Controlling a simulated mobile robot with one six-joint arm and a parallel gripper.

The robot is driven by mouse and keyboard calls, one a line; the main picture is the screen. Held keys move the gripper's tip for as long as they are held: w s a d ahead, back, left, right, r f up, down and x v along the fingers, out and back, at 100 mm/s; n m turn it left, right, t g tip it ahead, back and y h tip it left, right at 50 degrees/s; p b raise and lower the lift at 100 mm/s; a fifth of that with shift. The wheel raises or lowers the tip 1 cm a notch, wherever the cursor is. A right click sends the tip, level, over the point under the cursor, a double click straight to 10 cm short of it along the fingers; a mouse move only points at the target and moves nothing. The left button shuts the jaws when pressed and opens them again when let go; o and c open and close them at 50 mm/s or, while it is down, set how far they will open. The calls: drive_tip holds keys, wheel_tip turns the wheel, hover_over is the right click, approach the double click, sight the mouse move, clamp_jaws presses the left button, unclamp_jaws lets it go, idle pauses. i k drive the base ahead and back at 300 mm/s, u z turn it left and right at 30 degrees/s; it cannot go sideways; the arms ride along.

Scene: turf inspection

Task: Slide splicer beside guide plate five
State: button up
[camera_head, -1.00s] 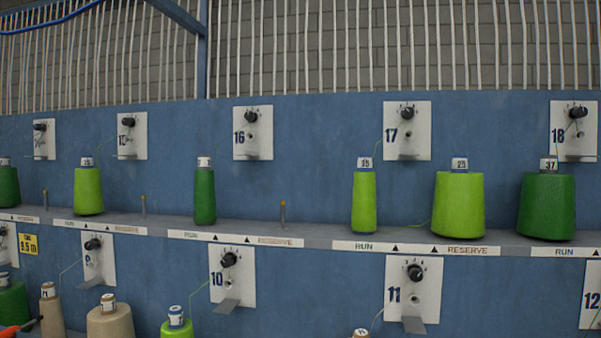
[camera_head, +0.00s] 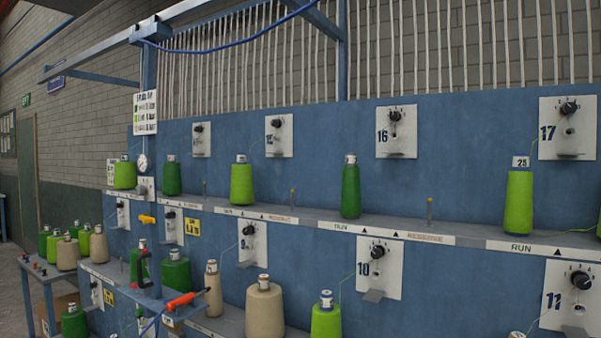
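An orange-red handled tool (camera_head: 185,300), which may be the splicer, is at lower left on a blue bracket (camera_head: 135,292), close to a blue hose. It appears in front of the lower row of cones. Guide plates 10 (camera_head: 379,268), 11 (camera_head: 568,296), 16 (camera_head: 396,132) and 17 (camera_head: 567,128) are readable, and plate 9 (camera_head: 252,244) partly so. Smaller plates farther left are too small to read, so I cannot tell whether five is among them. My gripper is not in view.
A shelf (camera_head: 470,235) with green cones crosses the blue panel. Beige cones (camera_head: 264,308) stand below. A blue post (camera_head: 149,80) carries an overhead rail (camera_head: 200,8) and a blue hose (camera_head: 240,45). A table (camera_head: 45,278) with cones stands at far left, near open floor (camera_head: 12,300).

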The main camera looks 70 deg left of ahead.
sight(152, 295)
drive_tip(key=u, duration=1.15)
drive_tip(key=k, duration=0.1)
drive_tip(key=u, duration=2.1)
drive_tip(key=k, duration=0.9)
drive_tip(key=u, duration=0.05)
drive_tip(key=i, duration=1.5)
drive_tip(key=u, duration=0.35)
